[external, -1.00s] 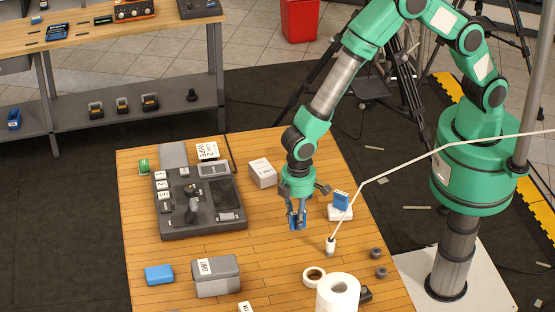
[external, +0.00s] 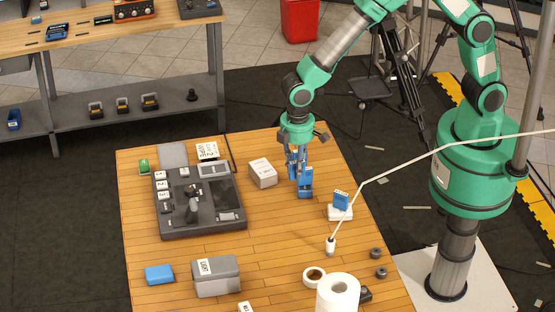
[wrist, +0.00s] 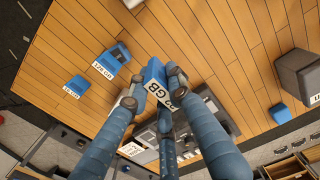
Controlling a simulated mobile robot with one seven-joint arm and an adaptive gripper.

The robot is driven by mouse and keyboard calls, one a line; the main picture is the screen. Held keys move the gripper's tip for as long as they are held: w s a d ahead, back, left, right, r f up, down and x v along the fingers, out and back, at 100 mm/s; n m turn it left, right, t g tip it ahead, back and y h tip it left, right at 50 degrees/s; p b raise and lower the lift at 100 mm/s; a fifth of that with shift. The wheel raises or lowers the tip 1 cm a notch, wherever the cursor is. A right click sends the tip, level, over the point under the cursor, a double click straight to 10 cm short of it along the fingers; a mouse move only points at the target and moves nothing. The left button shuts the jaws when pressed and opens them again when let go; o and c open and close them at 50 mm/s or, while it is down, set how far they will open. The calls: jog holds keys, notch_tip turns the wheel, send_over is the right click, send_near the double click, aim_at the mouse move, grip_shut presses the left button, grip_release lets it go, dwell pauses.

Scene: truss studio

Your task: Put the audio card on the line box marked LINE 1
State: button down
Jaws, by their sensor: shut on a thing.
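My gripper (external: 296,168) is shut on a blue card (wrist: 155,75) with a white label, whose lettering seems to end in "GB". It holds the card above the table, right of the white box. A blue block (external: 306,184) shows just under and right of the fingers; I cannot tell whether it touches the held card. Another blue block on a pale base (external: 340,202) stands further right. Two blue items with white labels show left in the wrist view, one larger (wrist: 117,56) and one smaller (wrist: 78,85).
A white box (external: 262,173) and a grey mixing desk (external: 200,230) lie left of my gripper. A grey case (external: 216,278) and a blue box (external: 159,275) are at the front left. A white pole (external: 345,205) slants at the right.

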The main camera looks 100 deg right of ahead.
jog(key=s+d+b, duration=0.1)
jog(key=s+d, duration=0.4)
jog(key=d, duration=0.4)
jog(key=s+d+b, duration=0.1)
jog(key=s+d, duration=0.3)
jog(key=d, duration=0.4)
jog(key=shift+s+f, duration=0.15)
jog(key=shift+f, duration=2.5)
send_over(262, 166)
jog(key=shift+a+f+p, duration=0.1)
jog(key=shift+f+p, duration=0.3)
jog(key=shift+f, duration=0.35)
jog(key=shift+f, duration=0.15)
jog(key=shift+f, duration=1.65)
